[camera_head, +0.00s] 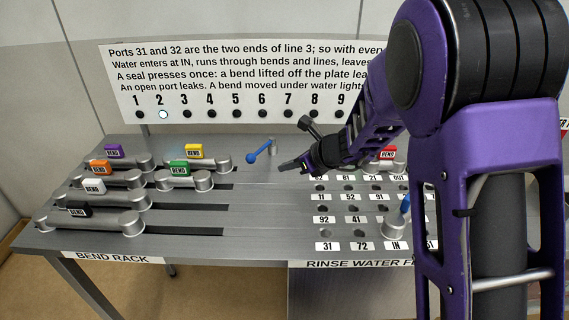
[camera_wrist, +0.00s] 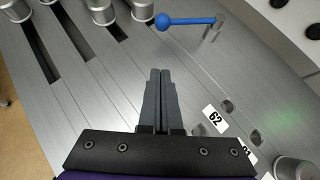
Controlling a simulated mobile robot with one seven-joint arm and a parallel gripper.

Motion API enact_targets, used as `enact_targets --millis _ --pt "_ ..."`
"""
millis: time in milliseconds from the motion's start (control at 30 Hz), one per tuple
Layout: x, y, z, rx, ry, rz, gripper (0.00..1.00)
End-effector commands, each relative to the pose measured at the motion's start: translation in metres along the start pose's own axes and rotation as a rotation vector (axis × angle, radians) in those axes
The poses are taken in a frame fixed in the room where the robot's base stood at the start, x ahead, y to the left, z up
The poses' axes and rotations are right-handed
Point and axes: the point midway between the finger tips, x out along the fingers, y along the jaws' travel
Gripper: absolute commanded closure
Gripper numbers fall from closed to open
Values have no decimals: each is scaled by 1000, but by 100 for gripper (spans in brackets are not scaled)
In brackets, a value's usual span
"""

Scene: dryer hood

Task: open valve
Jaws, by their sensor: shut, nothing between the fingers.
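The valve is a blue lever with a ball end (camera_head: 259,152) on a short grey post, standing on the metal table between the bend rack and the port plate. In the wrist view the blue lever (camera_wrist: 190,21) lies across the top, its ball to the left and its post to the right. My gripper (camera_head: 284,167) is shut and empty, close to the right of the post in the head view. In the wrist view the closed fingertips (camera_wrist: 160,72) point toward the lever and show a gap below it.
Bends with purple, orange, white, black, yellow and green labels sit on the rack (camera_head: 222,208) at left. A red-labelled bend (camera_head: 388,153) is partly behind my arm. The sign (camera_head: 240,80) stands behind; its lamp 2 (camera_head: 163,114) is lit. Table around the lever is clear.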

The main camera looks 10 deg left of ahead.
Motion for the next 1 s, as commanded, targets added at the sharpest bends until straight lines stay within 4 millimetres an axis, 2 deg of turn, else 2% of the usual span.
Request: enact_targets --millis 100,333,400,533,1000 --pt "29 1 -2 -4 4 3 100" --pt "77 1 -1 -5 3 3 100" --pt "81 1 12 -8 0 1 100" --pt "92 1 24 -8 0 1 100" --pt "99 0 31 -5 1 1 100"
